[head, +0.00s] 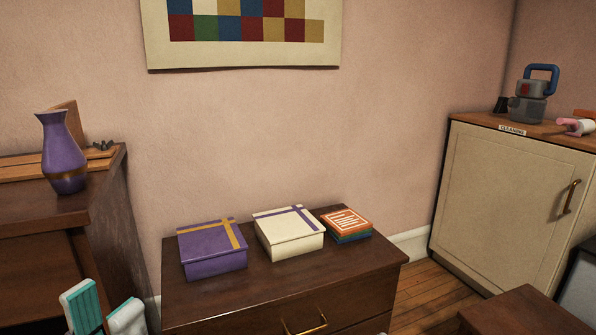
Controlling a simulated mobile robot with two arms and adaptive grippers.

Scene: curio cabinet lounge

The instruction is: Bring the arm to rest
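My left gripper (102,301) shows at the bottom left corner of the head view. Its two white and teal fingers stand apart with nothing seen between them, in front of the dark wooden cabinet on the left. Most of this arm is below the picture edge. My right gripper is out of view.
A low dresser (365,272) holds a purple box (212,252), a cream box (289,235) and a small orange-topped stack (347,222). A purple vase (62,155) stands on the left cabinet (112,215). A cream cleaning cabinet (505,195) stands at right.

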